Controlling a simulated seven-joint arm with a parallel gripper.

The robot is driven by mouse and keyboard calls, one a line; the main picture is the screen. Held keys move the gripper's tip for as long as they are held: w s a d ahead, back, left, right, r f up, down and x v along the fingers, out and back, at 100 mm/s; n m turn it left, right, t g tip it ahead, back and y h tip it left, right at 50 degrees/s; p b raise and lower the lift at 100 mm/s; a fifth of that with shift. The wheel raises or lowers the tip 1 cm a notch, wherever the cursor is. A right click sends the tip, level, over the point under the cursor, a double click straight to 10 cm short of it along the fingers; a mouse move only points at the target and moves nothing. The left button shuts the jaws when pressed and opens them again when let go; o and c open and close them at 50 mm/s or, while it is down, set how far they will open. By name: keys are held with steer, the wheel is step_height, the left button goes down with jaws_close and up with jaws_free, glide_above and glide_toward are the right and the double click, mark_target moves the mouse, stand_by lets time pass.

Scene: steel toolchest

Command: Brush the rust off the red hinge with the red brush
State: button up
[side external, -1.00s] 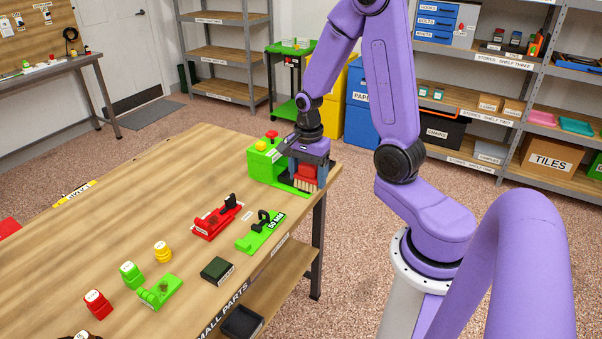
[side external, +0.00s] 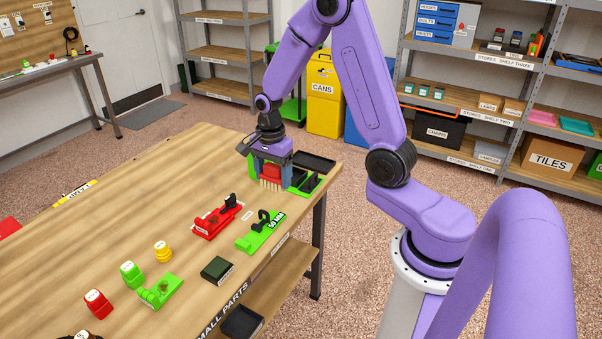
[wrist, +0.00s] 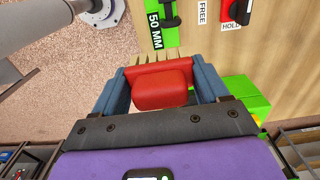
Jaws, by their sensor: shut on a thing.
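My gripper (side external: 270,168) is shut on the red brush (side external: 271,174), whose pale bristles point down over the left part of the green station at the table's far right end. In the wrist view the brush (wrist: 160,88) sits between the two blue-grey fingers of my gripper (wrist: 161,85), bristles pointing away. A red piece (side external: 205,230) with a brown patch and a black lever lies on the table, nearer the camera and left of the gripper; it looks like the red hinge in its holder. The brush is apart from it. Part of it (wrist: 232,12) shows at the wrist view's top edge.
A green holder marked 50 MM (side external: 252,241) with a black lever stands beside the red piece. Black trays (side external: 314,161) lie behind the gripper. A small dark block (side external: 216,269), a green hinge-like piece (side external: 163,292) and several coloured pots stand nearer. The table's left middle is clear.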

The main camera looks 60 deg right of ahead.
steer(key=w+a+f, duration=0.3)
steer(key=w+a, duration=0.7)
steer(key=w, duration=0.1)
steer(key=shift+w+f, duration=0.1)
steer(key=shift+f, duration=2.9)
step_height(320, 180, down, 2)
steer(key=shift+w+f, duration=0.1)
steer(key=shift+w, duration=1.25)
steer(key=shift+c, duration=0.4)
steer(key=shift+w, duration=1.7)
steer(key=shift+s+a+r, duration=0.1)
steer(key=shift+s, duration=1.4)
steer(key=shift+s+r, duration=0.1)
steer(key=shift+s, duration=1.35)
steer(key=shift+s+r, duration=0.1)
steer(key=shift+r, duration=0.05)
step_height(320, 180, up, 8)
